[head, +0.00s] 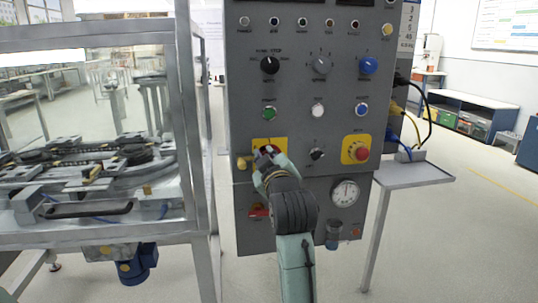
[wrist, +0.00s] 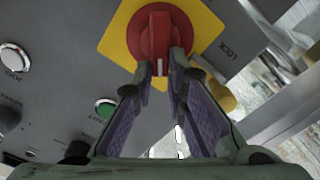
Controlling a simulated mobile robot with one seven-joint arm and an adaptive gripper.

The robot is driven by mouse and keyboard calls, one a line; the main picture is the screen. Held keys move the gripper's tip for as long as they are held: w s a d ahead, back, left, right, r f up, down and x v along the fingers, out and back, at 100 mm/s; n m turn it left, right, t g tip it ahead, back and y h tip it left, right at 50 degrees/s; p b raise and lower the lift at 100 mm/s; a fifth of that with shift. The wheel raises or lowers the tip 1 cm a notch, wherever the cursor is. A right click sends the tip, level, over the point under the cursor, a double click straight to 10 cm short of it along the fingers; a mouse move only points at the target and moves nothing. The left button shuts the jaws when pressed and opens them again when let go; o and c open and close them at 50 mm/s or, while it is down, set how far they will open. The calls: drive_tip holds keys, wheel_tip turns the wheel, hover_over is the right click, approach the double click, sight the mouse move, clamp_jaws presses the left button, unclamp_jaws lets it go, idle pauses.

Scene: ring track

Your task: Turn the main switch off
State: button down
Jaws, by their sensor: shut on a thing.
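The main switch is a red rotary knob (wrist: 155,32) on a yellow square plate (wrist: 118,40) on the grey control panel. In the wrist view its raised grip bar points straight along the picture's vertical. My gripper (wrist: 160,68) is shut on the bar, one finger on each side. In the head view the yellow plate (head: 279,144) is at the panel's lower left, and my gripper (head: 265,156) covers most of the knob. A LOCK label (wrist: 226,50) is beside the plate. The switch's position marks cannot be read.
A red emergency button (head: 361,153) on a yellow plate, a black selector (head: 317,154) and a gauge (head: 345,193) are to the right. A yellow knob-like piece (head: 243,162) is just left of the switch. The framed track machine (head: 100,200) stands close on the left.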

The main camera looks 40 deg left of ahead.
drive_tip(key=n, duration=0.3)
drive_tip(key=f+n+b, duration=0.1)
drive_tip(key=n, duration=0.3)
drive_tip(key=f+n+b, duration=0.1)
drive_tip(key=n, duration=0.2)
drive_tip(key=shift+s+a, duration=0.35)
drive_tip(key=shift+n, duration=0.5)
drive_tip(key=c, duration=1.6)
unclamp_jaws()
drive_tip(key=v, duration=1.2)
